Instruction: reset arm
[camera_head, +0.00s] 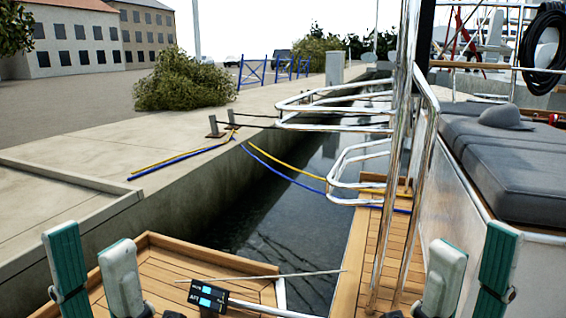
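My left gripper (89,243) is at the lower left, pointing up, with a teal finger and a pale grey finger standing apart. Nothing shows between them. My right gripper (472,243) is at the lower right, with a pale grey finger and a teal finger also apart and empty. Both grippers are cut off by the bottom edge, and my arms behind them are hidden.
A wooden deck (185,265) holds a thin rod with a black-and-blue box (208,296). Steel rails (392,190) rise right of centre, beside a grey cushion (515,165). Water (270,215) separates the boat from the concrete quay (60,150). Blue and yellow ropes (285,175) cross it.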

